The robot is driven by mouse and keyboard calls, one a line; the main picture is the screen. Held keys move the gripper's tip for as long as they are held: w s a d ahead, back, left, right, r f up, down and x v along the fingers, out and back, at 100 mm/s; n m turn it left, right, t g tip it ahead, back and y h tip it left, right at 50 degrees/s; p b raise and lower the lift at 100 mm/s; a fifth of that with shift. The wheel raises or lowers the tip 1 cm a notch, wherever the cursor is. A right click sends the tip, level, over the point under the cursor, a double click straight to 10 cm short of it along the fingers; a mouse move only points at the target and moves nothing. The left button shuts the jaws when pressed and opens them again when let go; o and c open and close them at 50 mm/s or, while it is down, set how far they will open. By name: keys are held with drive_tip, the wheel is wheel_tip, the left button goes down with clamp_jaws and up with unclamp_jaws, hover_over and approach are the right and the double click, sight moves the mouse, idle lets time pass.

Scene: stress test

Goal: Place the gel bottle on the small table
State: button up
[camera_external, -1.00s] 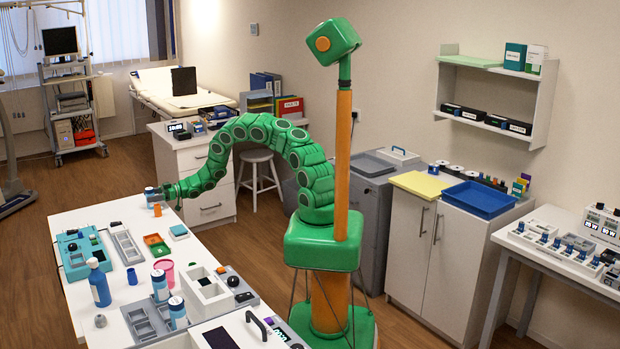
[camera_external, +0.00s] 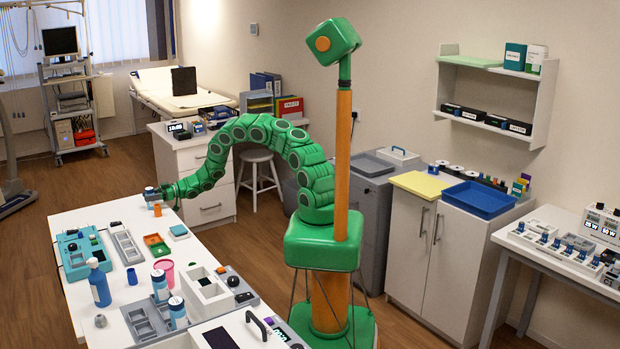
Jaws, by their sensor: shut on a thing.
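My gripper (camera_external: 163,192) is at the far end of the long white table (camera_external: 75,222), with my green arm arching over from the right. It is shut on a small bottle (camera_external: 150,194) with a blue-grey top and a pale body, which may be the gel bottle; its label is too small to read. The bottle is at the table's far edge; whether it touches the top cannot be told. A small orange thing (camera_external: 157,210) shows just below the gripper. Which table is the small one is not clear.
A blue bottle (camera_external: 98,286), white-and-blue bottles (camera_external: 160,288), a pink cup (camera_external: 165,268) and a teal tray (camera_external: 68,262) stand on the white table. A white drawer desk (camera_external: 208,195) and a stool (camera_external: 257,158) stand behind. The floor left of the table is clear.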

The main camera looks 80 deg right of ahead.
sight(148, 188)
drive_tip(key=shift+r, duration=0.5)
wheel_tip(148, 188, up, 2)
drive_tip(key=shift+r, duration=0.1)
drive_tip(key=s+a+r, duration=0.1)
drive_tip(key=s+r, duration=0.9)
drive_tip(key=s, duration=0.4)
drive_tip(key=shift+w+a+r+m+t+h, duration=0.75)
drive_tip(key=shift+w+a+m+t+h, duration=1)
drive_tip(key=shift+w+h, duration=1.45)
drive_tip(key=a+f+m+h, duration=0.1)
drive_tip(key=f+m+h, duration=0.2)
drive_tip(key=a+f+m+h, duration=0.1)
drive_tip(key=h, duration=0.1)
drive_tip(key=shift+w+a+f+t, duration=0.1)
drive_tip(key=shift+a+f+t, duration=0.15)
drive_tip(key=shift+a+f, duration=0.15)
drive_tip(key=shift+d, duration=0.1)
